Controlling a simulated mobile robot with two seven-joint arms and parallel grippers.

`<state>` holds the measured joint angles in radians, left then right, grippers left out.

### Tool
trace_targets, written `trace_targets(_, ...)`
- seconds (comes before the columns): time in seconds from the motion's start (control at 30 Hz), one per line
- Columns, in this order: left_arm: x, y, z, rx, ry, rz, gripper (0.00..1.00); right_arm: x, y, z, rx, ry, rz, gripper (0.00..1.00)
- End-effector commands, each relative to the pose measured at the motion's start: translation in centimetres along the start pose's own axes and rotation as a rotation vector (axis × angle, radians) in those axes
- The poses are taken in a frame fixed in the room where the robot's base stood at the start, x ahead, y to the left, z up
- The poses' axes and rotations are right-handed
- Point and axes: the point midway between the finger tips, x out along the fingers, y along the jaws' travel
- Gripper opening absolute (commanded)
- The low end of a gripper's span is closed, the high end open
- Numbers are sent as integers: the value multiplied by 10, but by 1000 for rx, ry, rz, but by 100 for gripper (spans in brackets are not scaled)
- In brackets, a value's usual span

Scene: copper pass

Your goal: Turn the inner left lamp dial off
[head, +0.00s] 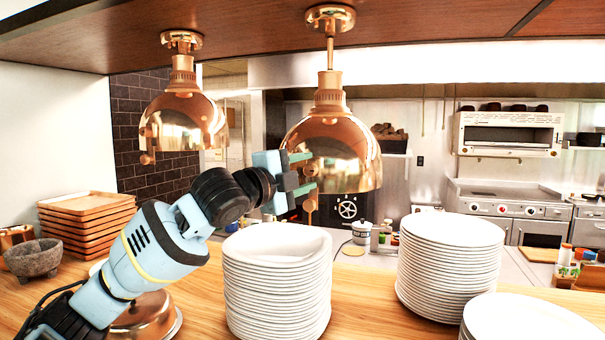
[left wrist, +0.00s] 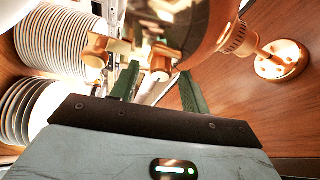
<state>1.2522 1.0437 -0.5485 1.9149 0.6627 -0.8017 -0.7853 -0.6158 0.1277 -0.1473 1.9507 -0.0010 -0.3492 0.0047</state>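A copper heat lamp (head: 335,145), the right one of two, hangs from the wooden shelf; its dome also shows in the left wrist view (left wrist: 205,22). My left gripper (head: 303,173) is at the left side of this dome, its green fingers apart and pointing toward it. A small copper dial (left wrist: 160,63) on the lamp shows between the fingertips in the left wrist view. I cannot tell whether either finger touches it. Another copper knob-like piece (left wrist: 97,48) lies outside the fingers. My right gripper is not in view.
Another copper lamp (head: 183,122) hangs at left. Plate stacks (head: 277,285) (head: 450,265) stand on the wooden counter below. Wooden trays (head: 85,222) and a stone bowl (head: 33,259) are at the far left. The wooden shelf (head: 240,30) is close above.

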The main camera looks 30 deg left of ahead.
Motion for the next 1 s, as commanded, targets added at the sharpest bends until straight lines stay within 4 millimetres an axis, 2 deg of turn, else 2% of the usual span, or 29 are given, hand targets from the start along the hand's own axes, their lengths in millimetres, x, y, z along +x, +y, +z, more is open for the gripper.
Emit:
trace_targets(0.27, -3, 0, 1, -1, -1, 0, 46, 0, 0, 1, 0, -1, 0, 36)
trace_targets(0.7, -60, 2, 2, 3, -3, 3, 46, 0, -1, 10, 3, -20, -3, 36)
trace_targets(1.0, -77, 1, 0, 0, 0, 1, 46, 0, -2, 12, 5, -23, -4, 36)
